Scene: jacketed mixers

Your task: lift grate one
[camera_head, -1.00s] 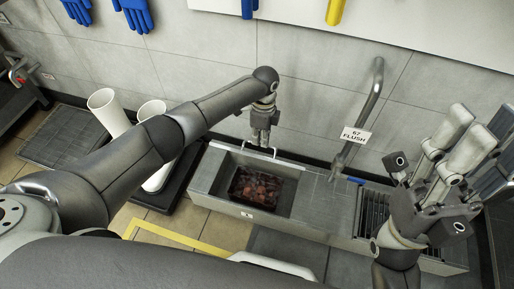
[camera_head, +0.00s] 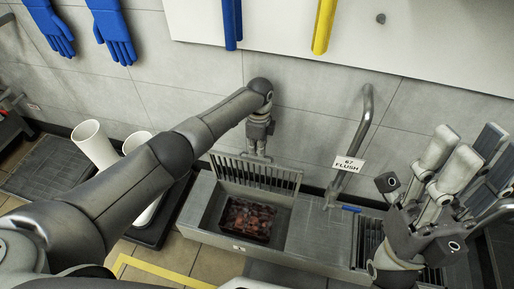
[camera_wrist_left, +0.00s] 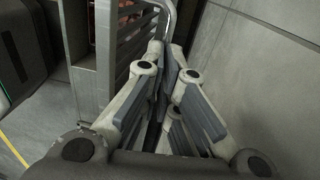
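A slatted metal grate (camera_head: 268,177) stands upright at the back edge of the left basin of the low trough (camera_head: 301,233). My left gripper (camera_head: 258,155) is above it, shut on the bar handle on its top edge. In the left wrist view the grate's slats (camera_wrist_left: 133,45) are left of my fingers (camera_wrist_left: 163,85), and the curved handle (camera_wrist_left: 170,12) runs down between the fingertips. The basin below is open, with dark reddish lumps (camera_head: 248,219) inside. My right gripper (camera_head: 462,165) is at the right, its fingers apart and empty.
A pipe with a "67 FLUSH" sign (camera_head: 348,163) rises behind the trough. Another slatted grate (camera_head: 372,240) lies in the trough's right part. White cylinders (camera_head: 94,144) stand at the left. The tiled wall is close behind.

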